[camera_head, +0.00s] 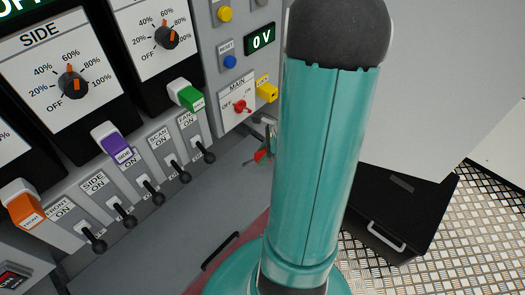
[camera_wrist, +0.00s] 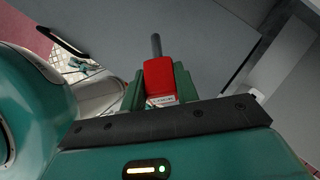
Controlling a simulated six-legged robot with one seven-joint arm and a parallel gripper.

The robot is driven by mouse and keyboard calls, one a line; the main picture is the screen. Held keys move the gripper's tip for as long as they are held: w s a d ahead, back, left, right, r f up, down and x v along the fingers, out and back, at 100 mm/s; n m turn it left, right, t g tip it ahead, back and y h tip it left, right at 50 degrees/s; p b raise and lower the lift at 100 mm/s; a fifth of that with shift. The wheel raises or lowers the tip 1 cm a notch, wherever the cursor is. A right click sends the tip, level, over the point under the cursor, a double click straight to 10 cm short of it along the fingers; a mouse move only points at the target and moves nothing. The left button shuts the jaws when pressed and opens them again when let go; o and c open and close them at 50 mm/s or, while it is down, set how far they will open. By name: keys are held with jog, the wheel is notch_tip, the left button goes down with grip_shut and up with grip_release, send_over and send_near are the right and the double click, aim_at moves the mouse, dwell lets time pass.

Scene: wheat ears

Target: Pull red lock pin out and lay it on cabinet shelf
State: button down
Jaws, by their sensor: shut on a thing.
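The red lock pin (camera_wrist: 158,78) has a red block head with a small white label and a dark grey shaft pointing up in the wrist view. My gripper (camera_wrist: 159,88) is shut on the red head, with one green finger on each side. The shaft's far end shows against a grey surface (camera_wrist: 198,42); I cannot tell the gap between them. In the head view the red pin (camera_head: 261,155) shows small, left of my teal arm. My gripper there is mostly hidden behind the arm. A grey cabinet surface (camera_head: 205,205) lies below the switch panel.
The panel on the left holds dials, a row of black toggle levers (camera_head: 158,198), coloured tags and a MAIN switch (camera_head: 240,106). A black handle (camera_head: 220,250) is near the bottom. A dark box with a handle (camera_head: 408,205) stands on the treadplate floor at right.

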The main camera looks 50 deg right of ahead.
jog(key=shift+w+a, duration=0.2)
jog(key=shift+a, duration=0.15)
jog(key=shift+s+d, duration=0.2)
jog(key=shift+d, duration=0.1)
jog(key=shift+w+a, duration=0.15)
jog(key=shift+w, duration=0.05)
jog(key=shift+s+f, duration=0.2)
jog(key=shift+f, duration=4)
jog(key=shift+w, duration=0.1)
jog(key=c, duration=1)
grip_release()
jog(key=shift+o, duration=0.2)
